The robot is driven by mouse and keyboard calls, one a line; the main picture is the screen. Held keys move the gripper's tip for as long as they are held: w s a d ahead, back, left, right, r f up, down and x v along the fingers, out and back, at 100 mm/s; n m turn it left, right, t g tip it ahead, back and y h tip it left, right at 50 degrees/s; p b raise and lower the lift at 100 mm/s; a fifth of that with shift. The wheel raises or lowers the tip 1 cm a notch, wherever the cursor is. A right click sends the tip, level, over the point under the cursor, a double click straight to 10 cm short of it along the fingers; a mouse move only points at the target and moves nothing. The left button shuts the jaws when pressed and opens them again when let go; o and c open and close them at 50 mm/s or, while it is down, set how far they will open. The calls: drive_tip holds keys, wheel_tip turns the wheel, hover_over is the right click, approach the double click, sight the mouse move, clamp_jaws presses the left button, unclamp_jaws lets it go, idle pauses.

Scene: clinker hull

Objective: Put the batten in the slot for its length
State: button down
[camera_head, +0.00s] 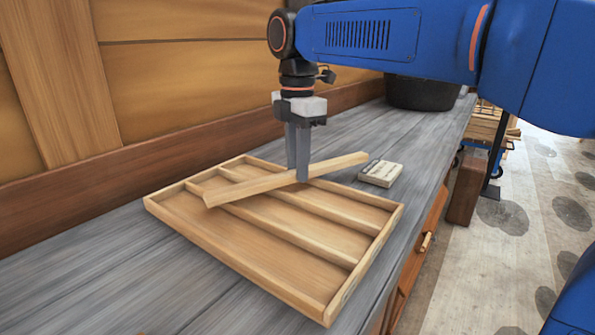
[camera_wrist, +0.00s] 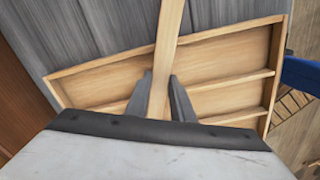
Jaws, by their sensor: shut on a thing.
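A light wooden batten (camera_head: 245,190) is held in my gripper (camera_head: 303,178), which is shut on it near the middle of its length. The batten is above the wooden tray (camera_head: 237,258) and lies across the line of its dividers. In the wrist view the batten (camera_wrist: 168,45) runs up between the two fingers (camera_wrist: 163,92) and past the tray's edge (camera_wrist: 105,64). The tray has several long slots of different lengths, split by thin dividers (camera_head: 285,231). The batten hides part of the slots behind it. I cannot tell its exact height above the tray.
A small pale block or box with dark markings (camera_head: 381,173) lies right of the tray on the grey plank bench (camera_head: 120,270). A black tub (camera_head: 420,92) stands farther back. A wooden wall rises behind the bench. Bare bench lies left of the tray.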

wheel_tip(320, 180, up, 8)
drive_tip(key=m, duration=1.3)
drive_tip(key=shift+f, duration=0.4)
drive_tip(key=shift+m, duration=0.3)
drive_tip(key=shift+f, duration=5)
drive_tip(key=shift+f, duration=0.1)
drive_tip(key=c, duration=1.5)
unclamp_jaws()
drive_tip(key=shift+c, duration=0.2)
